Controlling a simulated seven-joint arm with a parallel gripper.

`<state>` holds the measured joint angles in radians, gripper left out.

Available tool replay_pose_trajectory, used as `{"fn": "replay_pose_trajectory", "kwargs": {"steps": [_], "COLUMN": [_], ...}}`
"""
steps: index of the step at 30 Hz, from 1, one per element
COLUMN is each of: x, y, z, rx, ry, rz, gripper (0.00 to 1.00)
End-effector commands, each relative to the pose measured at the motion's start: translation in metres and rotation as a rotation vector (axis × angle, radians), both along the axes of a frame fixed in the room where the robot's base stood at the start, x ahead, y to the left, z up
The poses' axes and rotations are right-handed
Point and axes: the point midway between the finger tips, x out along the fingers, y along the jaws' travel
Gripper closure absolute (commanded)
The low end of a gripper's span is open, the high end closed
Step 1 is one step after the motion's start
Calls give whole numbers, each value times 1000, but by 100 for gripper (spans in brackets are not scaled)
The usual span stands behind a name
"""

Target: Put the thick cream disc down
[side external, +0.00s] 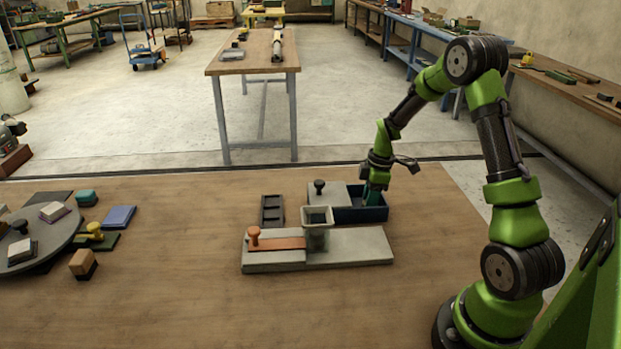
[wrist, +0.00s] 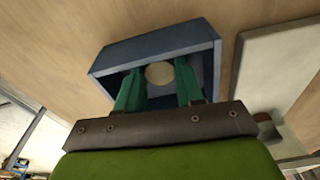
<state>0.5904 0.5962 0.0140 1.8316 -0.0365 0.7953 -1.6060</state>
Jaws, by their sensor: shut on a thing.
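The thick cream disc (wrist: 159,74) shows in the wrist view between the green fingertips of my gripper (wrist: 160,88). My gripper is shut on it. In the wrist view the disc and fingertips are within the outline of a dark blue open box (wrist: 150,47). In the side view my gripper (side external: 372,196) reaches down into this blue box (side external: 362,214), and the disc is hidden there. I cannot tell whether the disc touches the box floor.
A pale slab with a dark knob (side external: 319,187) stands left of the box. In front are a grey base (side external: 350,248), a square hopper (side external: 317,220) and a copper-coloured slide (side external: 278,244). A dark tray (side external: 272,211) lies left. A round table (side external: 35,240) holds several blocks.

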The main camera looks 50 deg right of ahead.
Motion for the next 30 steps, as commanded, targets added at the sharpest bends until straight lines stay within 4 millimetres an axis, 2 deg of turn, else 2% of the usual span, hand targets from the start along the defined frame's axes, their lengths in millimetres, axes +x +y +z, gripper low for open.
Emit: {"fn": "replay_pose_trajectory", "kwargs": {"steps": [3, 4, 8, 17, 20, 23, 30], "x": [0, 0, 0, 0, 0, -1, -6], "y": [0, 0, 0, 0, -1, -2, -6], "z": [-3, -3, -3, -1, 6, 21, 74], "rx": [0, -1, 0, -1, -2, -3, -4], "ry": [0, -1, 0, -1, -3, -5, -6], "rz": [0, 0, 0, 0, 0, -1, 0], "gripper": [92, 59, 39, 38, 38, 38, 38]}}
